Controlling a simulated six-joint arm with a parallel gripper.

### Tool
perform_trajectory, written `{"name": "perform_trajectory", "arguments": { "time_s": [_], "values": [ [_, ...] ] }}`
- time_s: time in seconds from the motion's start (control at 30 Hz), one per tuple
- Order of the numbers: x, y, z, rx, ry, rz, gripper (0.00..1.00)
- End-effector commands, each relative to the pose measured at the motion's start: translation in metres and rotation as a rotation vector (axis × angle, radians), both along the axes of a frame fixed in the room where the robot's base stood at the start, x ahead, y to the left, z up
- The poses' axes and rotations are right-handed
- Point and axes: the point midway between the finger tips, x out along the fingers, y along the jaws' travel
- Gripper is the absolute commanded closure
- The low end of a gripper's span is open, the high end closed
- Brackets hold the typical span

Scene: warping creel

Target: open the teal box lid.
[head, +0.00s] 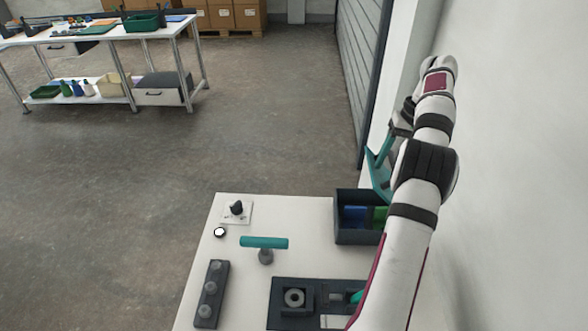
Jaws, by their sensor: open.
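The dark box (357,239) stands at the back right of the white table. Its teal lid (382,172) is raised and tilted steeply above the box, so the inside shows. A blue item (354,215) and a green item (380,214) are inside. My gripper (396,131) is beside the upper part of the lid, partly hidden by my arm. It is open; whether a finger touches the lid cannot be told. My arm also hides the right side of the box and lid.
On the white table (234,310) are a teal T-shaped handle (264,243), a black knob (237,208), a dark strip with grey knobs (211,294) and a dark fixture holding a ring (294,298). A wall (510,180) stands close to my arm's right.

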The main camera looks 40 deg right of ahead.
Motion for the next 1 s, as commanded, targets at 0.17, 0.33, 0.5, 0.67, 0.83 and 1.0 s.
{"name": "perform_trajectory", "arguments": {
  "time_s": [0.17,0.33,0.5,0.67,0.83,1.0],
  "values": [
    [0.029,0.03,-0.029,0.002,0.003,0.005,0.5],
    [0.052,0.053,-0.066,-0.157,0.163,0.013,0.5],
    [0.063,0.06,-0.075,-0.292,0.281,0.003,0.5],
    [0.069,0.066,-0.03,-0.289,0.28,0.002,0.5],
    [0.075,0.073,0.017,-0.287,0.279,0.0,0.5],
    [0.082,0.08,0.063,-0.286,0.277,0.0,0.5]
  ]
}}
